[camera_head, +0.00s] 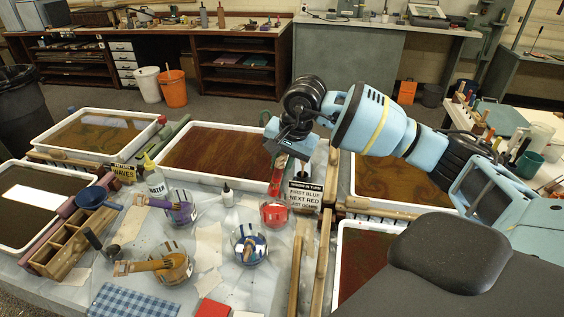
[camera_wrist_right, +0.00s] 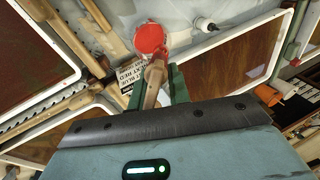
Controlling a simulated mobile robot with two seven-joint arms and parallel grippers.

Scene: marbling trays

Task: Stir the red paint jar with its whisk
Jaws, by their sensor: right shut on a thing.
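The red paint jar (camera_head: 273,214) stands on the table beside the black-and-white sign (camera_head: 305,196). In the right wrist view the red jar (camera_wrist_right: 150,37) is a round red shape beyond the fingers. My right gripper (camera_head: 286,150) is behind and above the jar. In the wrist view, its green fingers (camera_wrist_right: 160,88) are shut on the wooden handle of a whisk (camera_wrist_right: 154,80). The whisk's far end overlaps the jar's near edge. I cannot tell whether it is inside the jar. My left gripper is not in view.
A blue jar (camera_head: 248,246), a purple jar (camera_head: 180,208) and an orange jar (camera_head: 172,268) stand left of and before the red one. Wooden rods (camera_head: 322,262) lie to the right. A large tray (camera_head: 163,158) lies behind.

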